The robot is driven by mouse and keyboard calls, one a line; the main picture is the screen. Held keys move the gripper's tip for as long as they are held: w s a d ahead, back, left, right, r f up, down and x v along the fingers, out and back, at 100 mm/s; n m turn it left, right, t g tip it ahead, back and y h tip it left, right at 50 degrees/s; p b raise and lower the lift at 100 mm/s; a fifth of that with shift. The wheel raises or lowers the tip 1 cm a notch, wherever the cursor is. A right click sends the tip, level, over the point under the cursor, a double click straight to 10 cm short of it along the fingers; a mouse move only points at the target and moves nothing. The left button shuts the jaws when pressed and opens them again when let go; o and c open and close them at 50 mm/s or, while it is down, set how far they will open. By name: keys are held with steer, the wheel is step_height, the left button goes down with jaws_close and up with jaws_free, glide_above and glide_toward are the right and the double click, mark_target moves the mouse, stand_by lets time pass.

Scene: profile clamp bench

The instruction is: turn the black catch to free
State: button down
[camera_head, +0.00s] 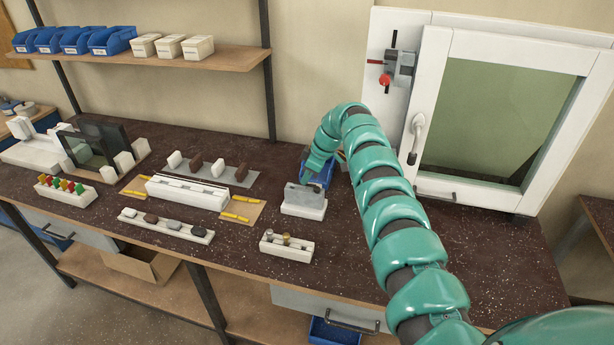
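A grey latch block (401,66) is fixed to the white panel at the upper right, left of the window frame. A red knob (384,80) sits just below.
The window frame (433,100) with a white handle (416,135) stands at the back right. A white block with a grey plate (304,203) stands just in front of my gripper.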

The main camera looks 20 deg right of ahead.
steer(key=shift+m+t+p, duration=0.3)
steer(key=shift+m+p, duration=0.4)
steer(key=shift+p, duration=0.1)
steer(key=shift+s+m+h, duration=0.1)
steer(key=shift+m+h, duration=0.3)
steer(key=shift+m, duration=0.2)
steer(key=shift+a+f+m, duration=0.1)
steer(key=shift+m, duration=0.4)
steer(key=m+b, duration=0.1)
steer(key=m+h, duration=0.1)
steer(key=shift+a+f+m+t+b, duration=0.2)
steer(key=shift+m+t+b, duration=0.1)
steer(key=shift+t+b, duration=0.1)
steer(key=m+h+b, duration=0.1)
steer(key=m+b, duration=0.1)
steer(key=shift+m+t, duration=0.3)
steer(key=shift+m, duration=0.1)
steer(key=m+h+b, duration=0.1)
steer(key=m+b, duration=0.1)
steer(key=m+h+b, duration=0.1)
steer(key=m+b, duration=0.1)
steer(key=shift+s+a+b, duration=0.1)
steer(key=shift+a+b, duration=0.1)
steer(key=shift+b, duration=0.1)
steer(key=shift+a+r+m+g+h+b, duration=0.1)
steer(key=shift+m+g+h+b, duration=0.2)
steer(key=shift+m+b, duration=0.75)
steer(key=shift+r+m+g+h+b, duration=0.15)
steer(key=shift+m+h+b, duration=0.4)
steer(key=shift+m, duration=0.8)
